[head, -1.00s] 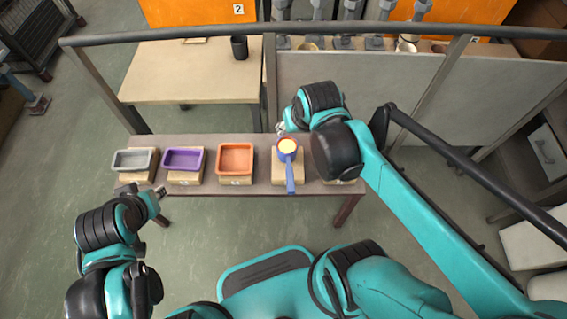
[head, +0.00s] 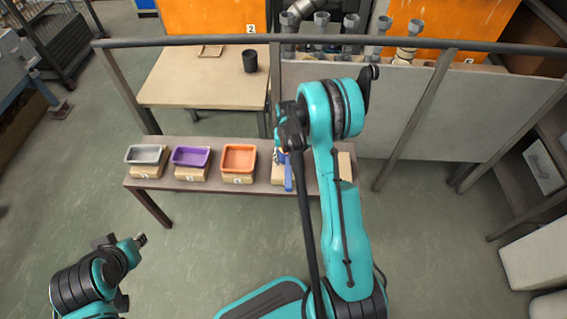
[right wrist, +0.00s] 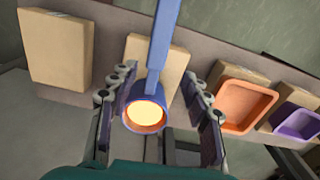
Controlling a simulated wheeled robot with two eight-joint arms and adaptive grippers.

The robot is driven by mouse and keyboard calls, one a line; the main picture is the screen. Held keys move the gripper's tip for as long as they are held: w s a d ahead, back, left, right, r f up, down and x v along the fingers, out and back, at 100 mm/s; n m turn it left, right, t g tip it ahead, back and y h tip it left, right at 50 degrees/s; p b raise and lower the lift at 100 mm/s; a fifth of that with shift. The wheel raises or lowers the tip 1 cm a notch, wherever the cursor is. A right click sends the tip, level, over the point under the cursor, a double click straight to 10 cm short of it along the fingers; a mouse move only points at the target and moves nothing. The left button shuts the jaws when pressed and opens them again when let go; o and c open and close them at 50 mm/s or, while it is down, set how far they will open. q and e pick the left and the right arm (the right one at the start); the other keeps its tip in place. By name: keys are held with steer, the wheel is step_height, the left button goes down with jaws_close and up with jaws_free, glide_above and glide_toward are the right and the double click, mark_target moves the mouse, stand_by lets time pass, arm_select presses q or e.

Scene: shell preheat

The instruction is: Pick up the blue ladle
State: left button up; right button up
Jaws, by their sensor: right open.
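The blue ladle (right wrist: 146,112) shows in the right wrist view, with a yellow-orange fill in its bowl and its handle running up over a wooden block (right wrist: 168,62). My right gripper (right wrist: 165,92) is open, with one finger on each side of the ladle's bowl and lower handle. I see no clear grip on it. In the head view, the ladle's handle (head: 288,178) shows on the table, while my right arm hides most of the bowl and the right gripper. My left gripper (head: 140,240) is at lower left, away from the table; its jaw state is too small to tell.
A grey tray (head: 146,161), a purple tray (head: 190,163) and an orange tray (head: 238,167) stand on blocks left of the ladle on the narrow table (head: 160,187). A rail (head: 200,41) runs behind it. A bare wooden block (right wrist: 55,50) lies on the ladle's other side.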

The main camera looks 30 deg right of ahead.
mark_target(288, 168)
step_height(288, 168, down, 3)
steer(key=shift+f+b, duration=0.1)
steer(key=shift+b, duration=0.5)
steer(key=f+b, duration=0.2)
steer(key=f, duration=0.3)
steer(key=shift+w+d+b, duration=0.1)
steer(key=shift+d+b, duration=0.25)
steer(key=shift+b, duration=0.05)
steer(key=shift+r, duration=0.2)
jaws_close()
